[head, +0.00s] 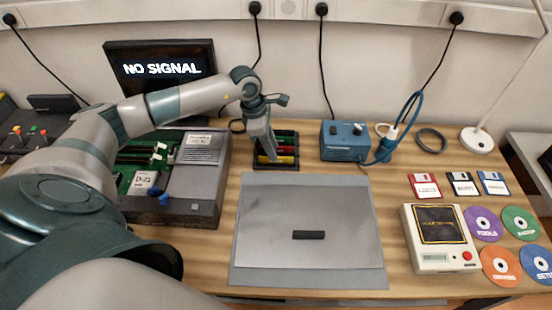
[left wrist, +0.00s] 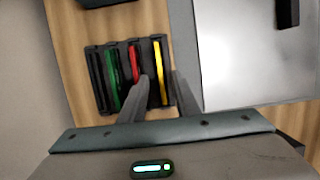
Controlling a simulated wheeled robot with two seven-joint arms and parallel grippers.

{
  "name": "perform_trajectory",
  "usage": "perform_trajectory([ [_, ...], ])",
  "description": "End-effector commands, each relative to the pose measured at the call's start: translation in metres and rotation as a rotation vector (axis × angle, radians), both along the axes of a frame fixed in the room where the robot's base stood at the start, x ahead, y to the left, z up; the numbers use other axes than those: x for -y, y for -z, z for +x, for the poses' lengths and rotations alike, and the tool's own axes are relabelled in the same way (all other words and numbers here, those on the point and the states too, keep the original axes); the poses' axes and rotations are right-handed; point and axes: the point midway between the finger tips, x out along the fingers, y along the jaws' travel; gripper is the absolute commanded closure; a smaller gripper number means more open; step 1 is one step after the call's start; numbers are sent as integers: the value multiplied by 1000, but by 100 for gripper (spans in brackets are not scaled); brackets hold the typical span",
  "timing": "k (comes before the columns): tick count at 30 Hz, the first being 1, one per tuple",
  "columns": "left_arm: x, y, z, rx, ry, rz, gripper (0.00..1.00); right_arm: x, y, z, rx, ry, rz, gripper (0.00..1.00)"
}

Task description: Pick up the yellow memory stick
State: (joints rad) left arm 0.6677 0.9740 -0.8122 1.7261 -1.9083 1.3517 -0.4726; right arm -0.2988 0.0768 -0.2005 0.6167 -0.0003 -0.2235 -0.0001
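The yellow memory stick (head: 284,159) sits in the front slot of a dark rack (head: 262,165), and it also shows in the left wrist view (left wrist: 159,68). Green and red sticks stand in the slots beside it. My left gripper (head: 270,155) points down at the rack. In the left wrist view its two fingers (left wrist: 160,78) are apart, one on each side of the yellow stick in the picture. I cannot tell whether they touch it. The fingers hide part of the rack. My right gripper is not in view.
An opened computer case (head: 205,190) stands left of the rack. A grey mat (head: 300,265) with a dark bar (head: 308,235) lies in front. A blue box (head: 345,145) stands to the right. The monitor (head: 160,65) is behind my left arm.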

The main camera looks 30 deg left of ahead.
Motion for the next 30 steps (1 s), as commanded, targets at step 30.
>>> perform_trajectory([
  [30, 7, 28, 3, -1, 0, -1, 100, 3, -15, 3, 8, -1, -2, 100],
])
